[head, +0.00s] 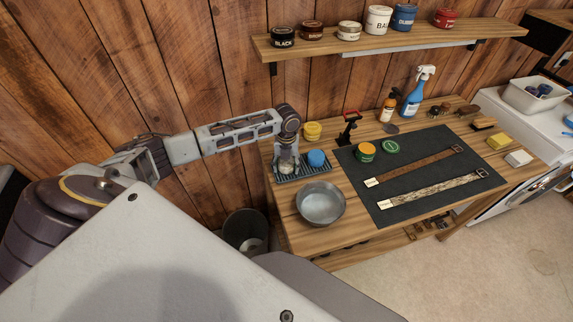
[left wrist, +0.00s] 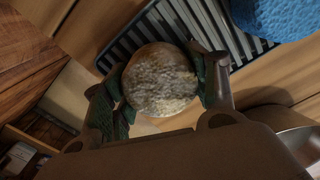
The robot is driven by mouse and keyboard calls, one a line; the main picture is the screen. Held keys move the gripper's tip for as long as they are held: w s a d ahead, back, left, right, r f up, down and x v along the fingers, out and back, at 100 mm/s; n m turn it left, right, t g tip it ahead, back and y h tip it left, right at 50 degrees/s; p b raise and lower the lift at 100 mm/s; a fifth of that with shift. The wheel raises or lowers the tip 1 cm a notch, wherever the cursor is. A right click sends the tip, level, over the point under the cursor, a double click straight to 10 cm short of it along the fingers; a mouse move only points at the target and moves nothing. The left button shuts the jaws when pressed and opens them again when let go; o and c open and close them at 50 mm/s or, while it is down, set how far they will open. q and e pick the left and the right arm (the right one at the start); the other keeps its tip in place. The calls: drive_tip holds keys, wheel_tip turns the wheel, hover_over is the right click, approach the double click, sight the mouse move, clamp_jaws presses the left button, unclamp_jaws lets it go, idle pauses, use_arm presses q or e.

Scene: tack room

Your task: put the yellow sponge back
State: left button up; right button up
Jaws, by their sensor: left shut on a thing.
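My left gripper (head: 287,164) is shut on a round, mottled beige-white sponge-like thing (left wrist: 161,80), with a dark finger on either side of it in the left wrist view. In the head view this thing (head: 286,169) is at the left part of the dark ribbed tray (head: 304,172); I cannot tell whether it touches the tray. A blue round sponge (head: 316,158) sits on the tray to its right, and also shows in the left wrist view (left wrist: 268,15). A yellow round thing (head: 313,131), perhaps the yellow sponge, stands on the bench behind the tray. My right gripper is not in view.
A metal bowl (head: 320,204) stands in front of the tray. A dark mat (head: 408,202) with two straps and two tins lies to the right. A yellow block (head: 499,142) and a white block (head: 518,159) lie farther right. A shelf (head: 400,37) with jars hangs above.

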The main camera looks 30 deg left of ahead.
sight(287, 162)
use_arm(q)
drive_tip(key=shift+s+f, duration=0.2)
drive_tip(key=shift+f, duration=0.2)
drive_tip(key=shift+s+d+f, duration=0.1)
drive_tip(key=shift+s+f, duration=0.05)
drive_tip(key=shift+f, duration=0.05)
drive_tip(key=o, duration=0.8)
drive_tip(key=shift+f, duration=0.1)
drive_tip(key=shift+o, duration=0.9)
drive_tip(key=shift+w+f, duration=0.15)
drive_tip(key=shift+w, duration=0.05)
drive_tip(key=shift+w+r, duration=0.1)
drive_tip(key=shift+r, duration=0.3)
drive_tip(key=shift+w+r, duration=0.1)
drive_tip(key=shift+r, duration=0.8)
wheel_tip(287, 162, up, 11)
drive_tip(key=b, duration=0.1)
drive_tip(key=shift+r, duration=0.2)
